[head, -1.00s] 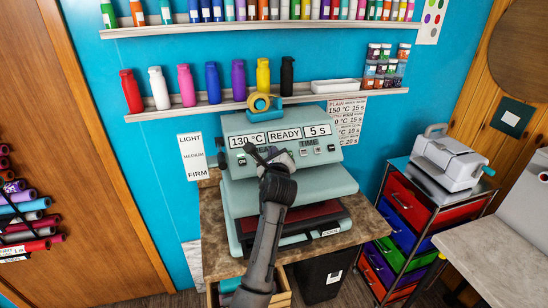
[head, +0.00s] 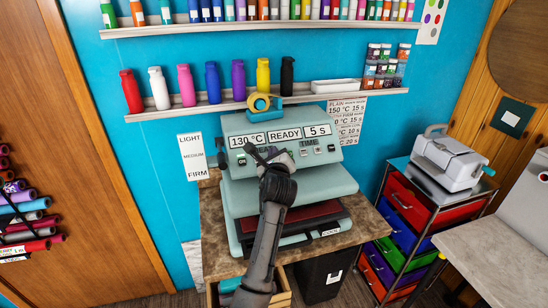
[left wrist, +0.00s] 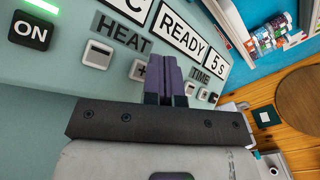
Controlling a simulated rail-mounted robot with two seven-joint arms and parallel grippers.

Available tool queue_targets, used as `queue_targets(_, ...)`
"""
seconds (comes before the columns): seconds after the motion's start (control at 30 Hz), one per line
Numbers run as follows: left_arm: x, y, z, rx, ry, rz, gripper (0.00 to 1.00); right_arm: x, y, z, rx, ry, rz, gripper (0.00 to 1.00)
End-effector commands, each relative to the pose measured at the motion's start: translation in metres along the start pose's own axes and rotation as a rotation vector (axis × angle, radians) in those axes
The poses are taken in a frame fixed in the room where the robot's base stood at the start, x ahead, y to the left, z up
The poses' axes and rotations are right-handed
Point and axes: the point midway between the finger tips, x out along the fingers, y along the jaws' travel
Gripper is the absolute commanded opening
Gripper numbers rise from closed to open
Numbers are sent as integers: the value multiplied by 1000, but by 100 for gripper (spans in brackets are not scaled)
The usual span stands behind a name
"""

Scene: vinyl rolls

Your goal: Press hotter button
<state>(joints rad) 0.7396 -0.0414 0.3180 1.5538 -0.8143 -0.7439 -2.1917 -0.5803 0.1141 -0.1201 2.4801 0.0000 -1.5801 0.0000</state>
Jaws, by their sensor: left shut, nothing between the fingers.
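The pale green heat press (head: 325,177) stands on a brown-topped bench. Its display (head: 247,141) reads 130°C, READY and 5 s. In the left wrist view, the plus button (left wrist: 138,70) under the HEAT label (left wrist: 122,33) is partly covered by my gripper's fingers. The minus button (left wrist: 98,54) is clear to its left. My left gripper (head: 262,153) is in front of the panel, shut and empty; its purple-grey fingers (left wrist: 170,78) point at the panel beside the plus button. I cannot tell whether they touch it. My right gripper is out of view.
The ON button (left wrist: 31,31) has a green light above it. TIME buttons (left wrist: 202,94) lie just right of my fingers.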

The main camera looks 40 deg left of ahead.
Motion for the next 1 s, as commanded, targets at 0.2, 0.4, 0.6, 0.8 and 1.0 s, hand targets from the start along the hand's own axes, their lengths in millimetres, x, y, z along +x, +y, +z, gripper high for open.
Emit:
queue_targets(0.2,2,1,0,1,0,0,0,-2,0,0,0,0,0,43)
queue_targets(0.4,5,4,-3,2,0,0,0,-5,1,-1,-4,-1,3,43)
queue_targets(0.6,6,4,-4,0,0,0,0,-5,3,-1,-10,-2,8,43)
queue_targets(0.8,6,4,-4,0,0,0,0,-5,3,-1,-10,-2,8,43)
queue_targets(1.0,7,5,-5,0,0,0,0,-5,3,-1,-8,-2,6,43)
